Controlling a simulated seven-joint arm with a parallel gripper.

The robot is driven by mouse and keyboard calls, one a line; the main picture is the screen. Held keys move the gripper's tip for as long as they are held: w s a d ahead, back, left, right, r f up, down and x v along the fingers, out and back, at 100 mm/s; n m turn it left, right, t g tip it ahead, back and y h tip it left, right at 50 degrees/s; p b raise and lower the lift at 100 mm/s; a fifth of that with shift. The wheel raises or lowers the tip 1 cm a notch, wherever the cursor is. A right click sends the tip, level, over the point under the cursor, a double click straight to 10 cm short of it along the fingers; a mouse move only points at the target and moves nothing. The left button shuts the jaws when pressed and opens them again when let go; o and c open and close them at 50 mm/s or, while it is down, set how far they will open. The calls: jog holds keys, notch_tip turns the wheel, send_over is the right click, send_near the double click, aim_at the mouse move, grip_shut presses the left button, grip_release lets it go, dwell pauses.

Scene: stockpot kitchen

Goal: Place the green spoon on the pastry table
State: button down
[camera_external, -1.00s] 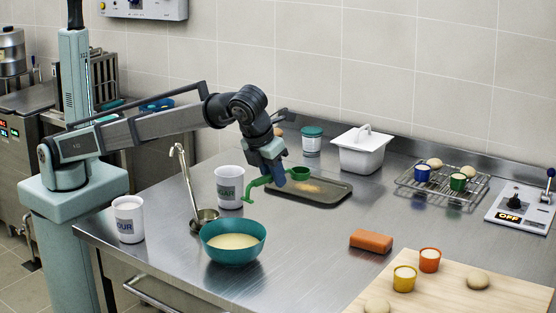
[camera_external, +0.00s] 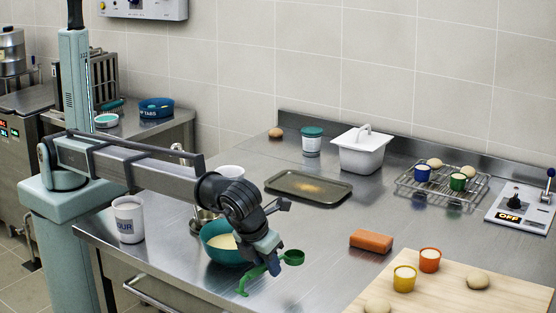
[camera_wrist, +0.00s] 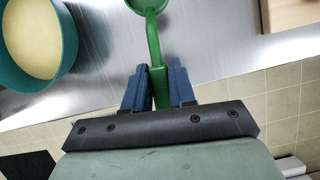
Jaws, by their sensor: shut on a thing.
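The green spoon (camera_external: 292,257) is held in my gripper (camera_external: 274,266), over the front part of the steel table (camera_external: 320,220), just right of the teal bowl. Its round cup points right and its handle end hangs down to the left. In the wrist view my blue fingers (camera_wrist: 158,66) are shut on the handle of the green spoon (camera_wrist: 153,40), and its cup is cut off by the top edge. I cannot tell the exact height of the spoon above the steel surface.
The teal bowl (camera_external: 218,258) of pale batter stands left of my gripper, partly hidden by my arm. An orange block (camera_external: 371,241) and a wooden board (camera_external: 465,299) with cups and dough balls lie to the right. A dark tray (camera_external: 335,197) lies behind. Bare steel lies between.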

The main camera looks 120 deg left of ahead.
aim_at(291, 262)
jog(key=shift+n, duration=0.6)
jog(key=a+f, duration=0.1)
jog(key=a, duration=0.1)
jog(key=w+a+f, duration=0.1)
jog(key=a, duration=0.2)
jog(key=a+f, duration=0.1)
jog(key=a, duration=0.2)
jog(key=shift+w+a+f, duration=0.2)
jog(key=shift+a+f, duration=0.05)
jog(key=shift+f, duration=1.5)
jog(key=shift+f, duration=0.15)
jog(key=c, duration=0.9)
grip_release()
jog(key=shift+c, duration=0.2)
jog(key=shift+r, duration=0.45)
jog(key=v, duration=0.2)
jog(key=shift+w+d+r, duration=0.1)
jog(key=shift+d+r, duration=0.05)
jog(key=shift+r, duration=0.1)
jog(key=d, duration=1.2)
